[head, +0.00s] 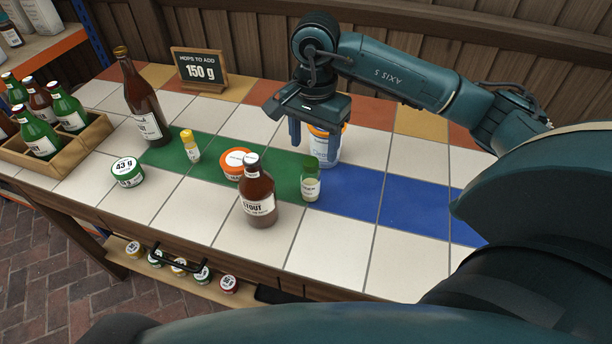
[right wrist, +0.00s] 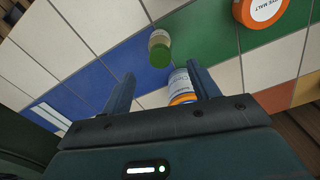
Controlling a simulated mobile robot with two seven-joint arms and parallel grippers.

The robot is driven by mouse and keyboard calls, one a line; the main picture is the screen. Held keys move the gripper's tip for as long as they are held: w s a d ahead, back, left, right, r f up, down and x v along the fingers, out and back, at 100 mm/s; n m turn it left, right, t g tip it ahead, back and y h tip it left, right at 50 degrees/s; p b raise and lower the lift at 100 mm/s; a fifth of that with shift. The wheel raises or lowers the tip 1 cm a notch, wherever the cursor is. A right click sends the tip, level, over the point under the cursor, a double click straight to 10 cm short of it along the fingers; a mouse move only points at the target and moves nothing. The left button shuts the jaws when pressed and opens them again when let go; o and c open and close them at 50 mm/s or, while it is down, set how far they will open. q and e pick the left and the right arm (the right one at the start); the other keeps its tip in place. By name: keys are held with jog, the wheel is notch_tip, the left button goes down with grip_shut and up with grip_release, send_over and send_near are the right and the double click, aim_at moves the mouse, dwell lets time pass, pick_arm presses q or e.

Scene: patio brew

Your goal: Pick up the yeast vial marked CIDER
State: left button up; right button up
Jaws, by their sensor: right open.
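Two small vials stand on the tiled table: a green-capped vial (head: 310,180) with a pale label, and a yellow-capped vial (head: 190,147) further left. I cannot read CIDER on either label. My right gripper (head: 314,132) is open and empty, pointing down behind the green-capped vial, close over a white tub (head: 327,150) with an orange lid. In the right wrist view the green-capped vial (right wrist: 160,50) lies just beyond the open fingertips (right wrist: 162,72), and the tub (right wrist: 181,88) shows between the fingers. My left gripper is not in view.
A brown STOUT bottle (head: 258,193) stands left of the green-capped vial, with an orange-lidded tub (head: 235,164) behind it. A green-lidded tub (head: 127,171), a tall brown bottle (head: 143,105), a bottle crate (head: 62,160) and a hops sign (head: 199,69) stand further left. Blue tiles (head: 410,208) at right are clear.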

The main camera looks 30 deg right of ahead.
aim_at(311, 178)
jog(key=f, duration=1)
jog(key=shift+s+a, duration=0.1)
jog(key=shift+a, duration=0.2)
jog(key=shift+c, duration=0.5)
jog(key=shift+r, duration=0.1)
jog(key=c, duration=1)
